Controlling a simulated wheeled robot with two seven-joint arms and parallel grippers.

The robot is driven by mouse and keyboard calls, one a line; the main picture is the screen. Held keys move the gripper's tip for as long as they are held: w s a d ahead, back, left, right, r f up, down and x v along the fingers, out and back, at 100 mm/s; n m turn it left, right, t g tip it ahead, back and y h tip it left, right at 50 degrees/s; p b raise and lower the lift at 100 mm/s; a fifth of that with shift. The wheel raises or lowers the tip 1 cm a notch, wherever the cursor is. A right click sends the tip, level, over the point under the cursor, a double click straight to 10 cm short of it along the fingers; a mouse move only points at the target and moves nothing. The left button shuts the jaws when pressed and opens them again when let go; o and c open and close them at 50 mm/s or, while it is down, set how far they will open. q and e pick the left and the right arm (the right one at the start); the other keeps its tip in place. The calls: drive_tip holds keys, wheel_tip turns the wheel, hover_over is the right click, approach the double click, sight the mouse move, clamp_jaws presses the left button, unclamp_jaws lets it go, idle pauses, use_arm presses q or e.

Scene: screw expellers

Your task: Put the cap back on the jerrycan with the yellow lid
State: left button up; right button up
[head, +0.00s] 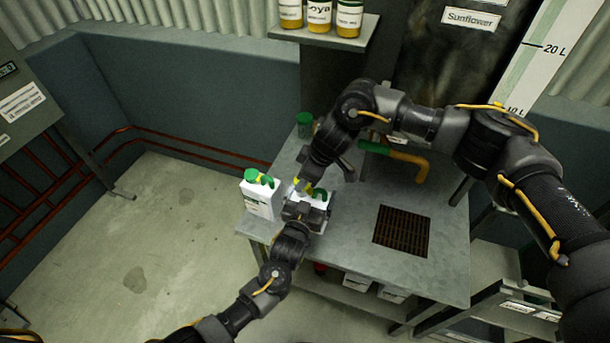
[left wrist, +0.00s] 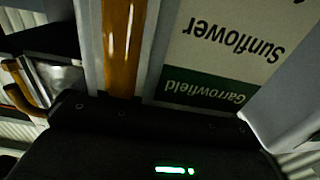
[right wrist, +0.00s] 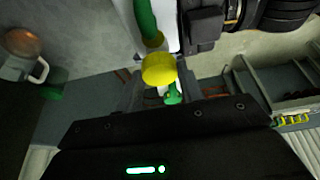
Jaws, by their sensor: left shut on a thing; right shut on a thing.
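The white jerrycan (head: 318,198) with a green handle stands on the grey metal table. My left gripper (head: 306,208) is shut on its body from the front. In the left wrist view its upside-down "Sunflower" label (left wrist: 228,45) and an amber strip (left wrist: 124,45) fill the space between the fingers. My right gripper (head: 309,182) points down over the can's top and is shut on the yellow cap (right wrist: 158,69). Only a little of the cap (head: 297,184) shows in the head view. The can's neck is hidden, so I cannot tell whether the cap touches it.
Another white jerrycan (head: 258,195) with a green cap stands close at the left. A green-lidded container (head: 304,124) stands behind. Jars (head: 320,17) sit on a shelf.

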drive_tip(key=shift+f, duration=0.15)
drive_tip(key=shift+f, duration=0.75)
drive_tip(key=shift+f, duration=0.55)
use_arm(q)
drive_tip(key=c, duration=0.5)
use_arm(e)
drive_tip(key=shift+s+a+f+m, duration=0.1)
drive_tip(key=shift+s+m, duration=0.1)
drive_tip(key=shift+m, duration=0.5)
drive_tip(key=m+t, duration=0.1)
drive_tip(key=m, duration=0.1)
drive_tip(key=m+h, duration=0.1)
drive_tip(key=m, duration=0.1)
drive_tip(key=shift+s+a+t, duration=0.1)
drive_tip(key=shift+a+t, duration=0.05)
drive_tip(key=shift+t, duration=0.25)
drive_tip(key=m+h, duration=0.1)
drive_tip(key=m, duration=0.2)
drive_tip(key=m+t+h, duration=0.1)
drive_tip(key=m, duration=0.1)
drive_tip(key=shift+a+m, duration=0.15)
drive_tip(key=shift+m, duration=0.25)
use_arm(q)
drive_tip(key=shift+a, duration=0.1)
use_arm(e)
drive_tip(key=shift+m+h, duration=0.4)
drive_tip(key=shift+m, duration=0.4)
drive_tip(key=shift+s, duration=0.1)
